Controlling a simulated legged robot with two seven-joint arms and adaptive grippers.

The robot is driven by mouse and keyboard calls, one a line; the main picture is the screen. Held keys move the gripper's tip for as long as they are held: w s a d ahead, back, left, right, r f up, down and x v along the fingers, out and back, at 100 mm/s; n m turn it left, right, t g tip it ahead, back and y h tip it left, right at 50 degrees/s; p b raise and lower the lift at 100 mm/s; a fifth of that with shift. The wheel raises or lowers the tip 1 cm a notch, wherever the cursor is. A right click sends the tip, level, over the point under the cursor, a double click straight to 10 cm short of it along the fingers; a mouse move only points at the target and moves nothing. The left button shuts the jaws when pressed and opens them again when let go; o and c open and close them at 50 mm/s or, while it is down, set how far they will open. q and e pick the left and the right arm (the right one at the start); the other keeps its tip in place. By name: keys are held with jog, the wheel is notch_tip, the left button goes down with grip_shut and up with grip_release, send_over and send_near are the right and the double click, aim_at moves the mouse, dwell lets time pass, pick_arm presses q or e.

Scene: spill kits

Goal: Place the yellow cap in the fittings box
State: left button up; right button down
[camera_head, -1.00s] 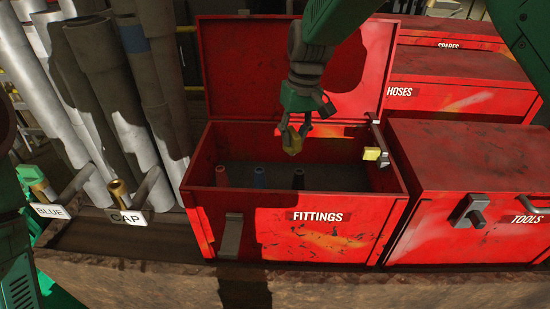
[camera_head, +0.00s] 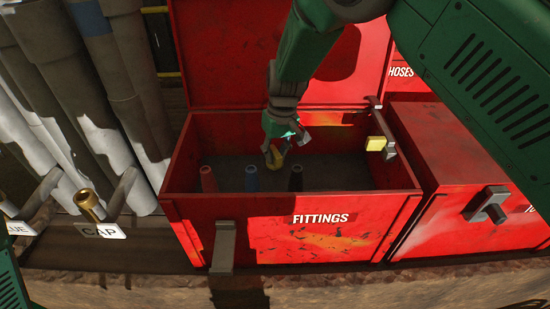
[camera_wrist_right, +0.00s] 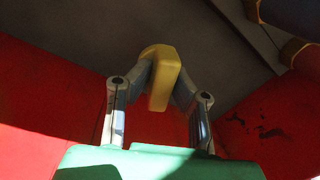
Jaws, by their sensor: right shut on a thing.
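The yellow cap (camera_head: 281,160) is held between the fingertips of my right gripper (camera_head: 275,157). In the right wrist view the cap (camera_wrist_right: 161,78) sits between the two grey fingers (camera_wrist_right: 160,85), which touch it on both sides. The red fittings box (camera_head: 210,232) stands with its lid up, and its front carries the label FITTINGS. The right gripper reaches down into the box opening, with the cap above the dark floor or close to it; the exact gap cannot be told. My left gripper is not in view.
Red (camera_head: 208,179), blue (camera_head: 251,178) and black (camera_head: 296,178) cylinders stand inside the box near its front wall. A yellow block (camera_head: 376,143) sits at the right rim. A brass fitting (camera_head: 90,204) stands by the CAP label. A closed red box (camera_head: 460,160) stands to the right.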

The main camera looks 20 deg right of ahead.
jog(key=shift+a+f, duration=0.25)
jog(key=shift+f, duration=0.6)
jog(key=c, duration=1.5)
grip_release()
jog(key=shift+d, duration=0.1)
jog(key=shift+o, duration=0.2)
jog(key=shift+f, duration=0.1)
notch_tip(320, 180, up, 12)
jog(key=d, duration=0.1)
jog(key=shift+d+b, duration=0.15)
jog(key=shift+b, duration=0.2)
